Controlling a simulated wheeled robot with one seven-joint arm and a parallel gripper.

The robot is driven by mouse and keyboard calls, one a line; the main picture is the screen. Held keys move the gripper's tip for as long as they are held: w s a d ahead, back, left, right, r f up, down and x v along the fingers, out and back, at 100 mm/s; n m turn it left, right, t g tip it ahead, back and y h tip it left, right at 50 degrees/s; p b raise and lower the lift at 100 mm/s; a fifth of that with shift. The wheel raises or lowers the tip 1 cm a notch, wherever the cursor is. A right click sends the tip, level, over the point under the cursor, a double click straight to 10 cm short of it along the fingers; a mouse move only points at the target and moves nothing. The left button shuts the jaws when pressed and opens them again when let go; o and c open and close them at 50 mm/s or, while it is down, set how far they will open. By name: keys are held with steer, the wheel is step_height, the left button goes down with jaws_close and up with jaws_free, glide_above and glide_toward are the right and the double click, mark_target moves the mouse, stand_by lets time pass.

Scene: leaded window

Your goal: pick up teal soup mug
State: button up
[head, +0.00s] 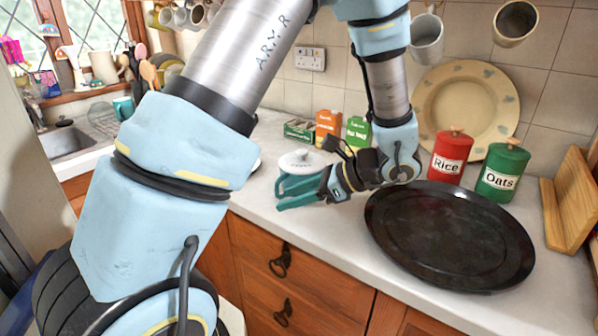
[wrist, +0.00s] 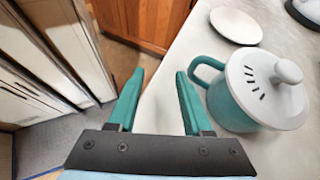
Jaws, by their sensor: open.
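The teal soup mug (wrist: 232,105) stands upright on the counter with a white vented lid (wrist: 268,85) on it, at the right of the wrist view. Its looped handle points left, towards my gripper. In the head view its lid (head: 303,160) shows, with much of the body hidden behind my fingers. My gripper (wrist: 160,73) is open and empty. Its right finger is beside the handle, and the handle is not between the fingers. In the head view my gripper (head: 279,194) is at the counter's front edge, in front of the mug.
A large black tray (head: 450,238) lies right of my gripper. Red Rice (head: 449,158) and green Oats (head: 502,170) canisters stand behind it. Small cartons (head: 328,128) stand behind the mug. A white plate (wrist: 236,26) lies beyond the mug in the wrist view.

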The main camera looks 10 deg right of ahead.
mark_target(278, 197)
steer(key=d+m+t, duration=0.1)
steer(key=d, duration=0.1)
steer(key=d+r+m+t, duration=0.1)
steer(key=d, duration=0.1)
steer(key=shift+w+d+m+t, duration=0.1)
steer(key=shift+w+m+t, duration=0.05)
steer(key=shift+m+t, duration=0.2)
steer(key=shift+w+t+p, duration=0.25)
steer(key=shift+p, duration=0.1)
steer(key=p+x, duration=0.1)
steer(key=x, duration=0.3)
steer(key=shift+w+a+f, duration=0.15)
steer(key=shift+w+a, duration=0.05)
steer(key=p+x, duration=0.3)
steer(key=x, duration=0.1)
steer(key=shift+w, duration=0.3)
steer(key=shift+w+a+f, duration=0.25)
steer(key=shift+a+f, duration=0.05)
jaws_close()
steer(key=shift+r, duration=0.1)
